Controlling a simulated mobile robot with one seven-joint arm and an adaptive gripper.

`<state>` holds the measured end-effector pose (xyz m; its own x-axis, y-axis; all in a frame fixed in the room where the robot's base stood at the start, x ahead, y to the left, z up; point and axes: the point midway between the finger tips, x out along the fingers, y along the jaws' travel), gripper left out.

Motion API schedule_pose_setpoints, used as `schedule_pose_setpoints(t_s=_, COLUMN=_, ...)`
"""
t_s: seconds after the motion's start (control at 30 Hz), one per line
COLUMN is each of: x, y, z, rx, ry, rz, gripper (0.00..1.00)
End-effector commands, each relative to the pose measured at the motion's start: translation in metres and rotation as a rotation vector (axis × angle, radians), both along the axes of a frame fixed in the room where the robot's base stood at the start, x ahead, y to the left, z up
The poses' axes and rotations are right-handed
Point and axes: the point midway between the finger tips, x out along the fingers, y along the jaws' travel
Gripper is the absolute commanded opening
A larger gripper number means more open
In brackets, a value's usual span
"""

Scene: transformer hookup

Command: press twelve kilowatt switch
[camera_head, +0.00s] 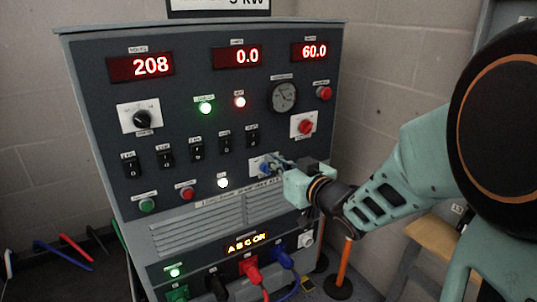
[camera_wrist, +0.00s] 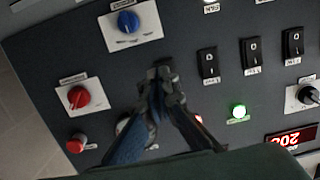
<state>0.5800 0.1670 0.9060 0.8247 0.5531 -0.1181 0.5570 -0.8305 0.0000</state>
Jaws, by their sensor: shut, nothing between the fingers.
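A row of black rocker switches runs across the dark panel in the head view. Their small labels cannot be read for certain, so I cannot confirm which is the twelve kilowatt one. The rightmost switch (camera_head: 253,136) is at the end of the row near the red knob. In the wrist view, three switches show clearly to the right of my fingers, the nearest being this one (camera_wrist: 208,62). My gripper (camera_wrist: 166,76) is shut and empty, its fingertips over a dark switch that they mostly hide. Contact cannot be told. In the head view, my gripper (camera_head: 277,161) is in front of the panel's right side.
A red button (camera_wrist: 76,144) is beyond the red knob. Cable plugs (camera_head: 250,269) stick out low on the front.

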Motion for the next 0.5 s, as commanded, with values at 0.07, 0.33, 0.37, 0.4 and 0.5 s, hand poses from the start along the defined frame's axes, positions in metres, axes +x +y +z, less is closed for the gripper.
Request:
schedule_pose_setpoints(t_s=0.07, x=-0.015, y=-0.011, z=0.0, rx=0.0, ry=0.002, rz=-0.001, gripper=0.0)
schedule_pose_setpoints(t_s=0.33, x=-0.05, y=-0.033, z=-0.006, rx=-0.001, ry=-0.001, rz=0.0, gripper=0.0)
schedule_pose_setpoints(t_s=0.37, x=-0.052, y=-0.035, z=-0.007, rx=-0.001, ry=0.0, rz=0.001, gripper=0.0)
schedule_pose_setpoints(t_s=0.4, x=-0.054, y=-0.036, z=-0.007, rx=-0.001, ry=0.0, rz=0.001, gripper=0.0)
schedule_pose_setpoints(t_s=0.5, x=-0.057, y=-0.037, z=-0.008, rx=0.0, ry=-0.001, rz=0.001, gripper=0.0)
